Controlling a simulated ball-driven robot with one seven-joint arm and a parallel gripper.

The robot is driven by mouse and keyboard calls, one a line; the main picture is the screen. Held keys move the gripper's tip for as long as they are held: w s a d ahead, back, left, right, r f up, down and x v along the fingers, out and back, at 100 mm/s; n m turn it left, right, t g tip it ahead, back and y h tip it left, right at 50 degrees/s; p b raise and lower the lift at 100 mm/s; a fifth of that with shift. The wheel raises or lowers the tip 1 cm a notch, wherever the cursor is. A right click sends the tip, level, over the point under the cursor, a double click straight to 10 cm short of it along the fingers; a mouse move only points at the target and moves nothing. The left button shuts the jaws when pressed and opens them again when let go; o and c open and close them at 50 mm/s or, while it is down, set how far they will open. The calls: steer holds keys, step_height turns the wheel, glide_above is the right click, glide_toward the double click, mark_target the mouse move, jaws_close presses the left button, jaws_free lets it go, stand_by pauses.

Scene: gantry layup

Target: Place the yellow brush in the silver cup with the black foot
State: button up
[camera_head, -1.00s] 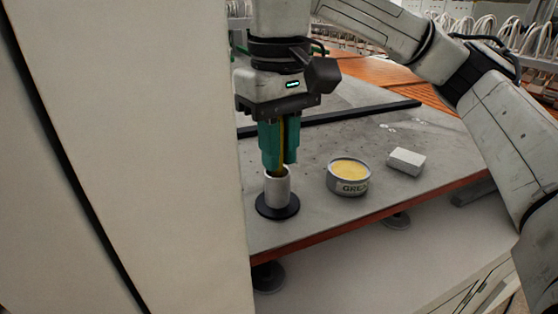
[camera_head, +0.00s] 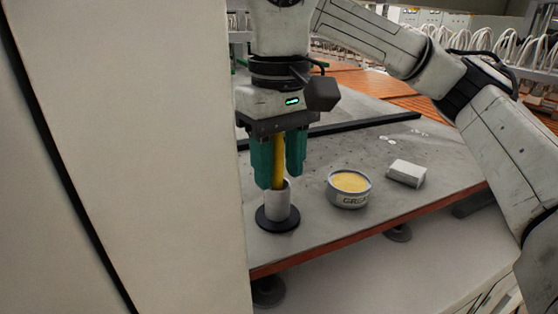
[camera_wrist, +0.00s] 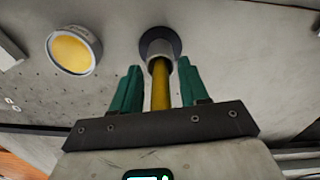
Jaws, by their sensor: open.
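The silver cup (camera_head: 277,204) with its black foot (camera_head: 277,219) stands upright near the front left of the grey table. The yellow brush (camera_head: 278,163) stands with its lower end inside the cup, and its handle rises between my gripper's fingers. In the wrist view the brush (camera_wrist: 161,86) runs into the mouth of the cup (camera_wrist: 158,47). My gripper (camera_head: 279,184) is right above the cup, pointing down. Its green fingers are open, with a gap on both sides of the brush in the wrist view (camera_wrist: 160,82). The brush's lower end is hidden in the cup.
A grease tin (camera_head: 349,189) with yellow contents stands right of the cup. A white block (camera_head: 407,173) lies farther right. A dark bar (camera_head: 350,126) crosses the table behind. A large pale panel (camera_head: 130,150) fills the left, close to the cup. The table's front edge (camera_head: 370,229) is near.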

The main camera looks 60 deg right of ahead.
step_height(320, 180, up, 8)
steer(key=shift+f+b, duration=0.15)
steer(key=shift+b, duration=0.15)
steer(key=shift+s, duration=0.1)
stand_by(0.6)
